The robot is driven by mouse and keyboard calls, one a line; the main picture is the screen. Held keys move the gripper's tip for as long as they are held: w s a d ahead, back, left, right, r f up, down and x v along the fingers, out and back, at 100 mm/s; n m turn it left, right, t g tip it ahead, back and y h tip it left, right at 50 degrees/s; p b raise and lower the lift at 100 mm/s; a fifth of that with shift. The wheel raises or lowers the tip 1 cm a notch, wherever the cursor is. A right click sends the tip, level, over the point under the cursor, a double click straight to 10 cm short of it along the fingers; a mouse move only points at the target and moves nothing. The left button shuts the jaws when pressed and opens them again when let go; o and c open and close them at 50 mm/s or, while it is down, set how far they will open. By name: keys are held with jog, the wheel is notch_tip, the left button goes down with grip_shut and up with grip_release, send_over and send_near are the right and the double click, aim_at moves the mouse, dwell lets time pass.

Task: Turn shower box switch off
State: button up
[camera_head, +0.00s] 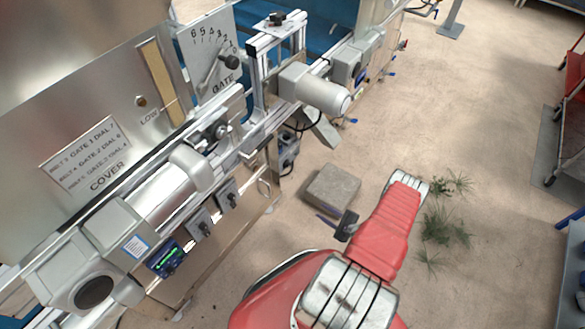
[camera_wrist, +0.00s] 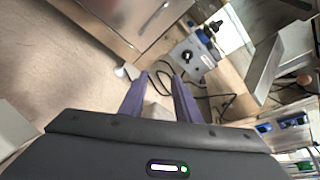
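A small grey box (camera_wrist: 190,58) with a black rotary knob (camera_wrist: 187,57) shows in the wrist view, beyond my fingertips and a little to the right. A blue fitting and dark cables are beside it. No label is readable, so I cannot tell for sure that it is the shower box. In the head view a similar grey box (camera_head: 288,150) sits low on the machine's far side; its knob is too small to read. My gripper (camera_wrist: 161,77) has its two purple fingers apart with nothing held between them. In the head view my gripper (camera_head: 328,220) is over the floor, apart from the boxes.
Two other grey knob boxes (camera_head: 200,225) (camera_head: 228,195) and a lit green display (camera_head: 168,260) are on the machine's near side. A grey block (camera_head: 332,190) lies on the floor near my gripper. Weeds (camera_head: 447,225) grow to the right; open floor lies beyond.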

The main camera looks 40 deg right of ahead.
jog(key=s+a+r+n+g+y, duration=0.1)
jog(key=a+r+n+g+y, duration=0.2)
jog(key=a+r+y, duration=0.35)
jog(key=s+a+r+n+g+h, duration=0.1)
jog(key=a+r+n+g, duration=0.25)
jog(key=r, duration=0.95)
jog(key=a+r+n+g+h, duration=0.1)
jog(key=a+r+n+g, duration=0.3)
jog(key=r, duration=0.8)
jog(key=s+a+r+n+g+h, duration=0.15)
jog(key=r+n+g, duration=0.4)
jog(key=r, duration=0.75)
jog(key=s+a+r+n+t+h, duration=0.1)
jog(key=a+r+n+t+h, duration=0.1)
jog(key=a+r, duration=0.3)
jog(key=s+a+r+n+t+h, duration=0.1)
jog(key=a+r+n, duration=0.4)
jog(key=r, duration=0.8)
jog(key=s+a+r+n+t+h, duration=0.2)
jog(key=s+a+r+n+t, duration=0.1)
jog(key=a+r, duration=0.4)
jog(key=shift+s+r+t+h, duration=0.3)
jog(key=shift+r+t, duration=0.4)
jog(key=shift+r, duration=0.2)
jog(key=shift+o, duration=0.2)
jog(key=shift+a, duration=0.15)
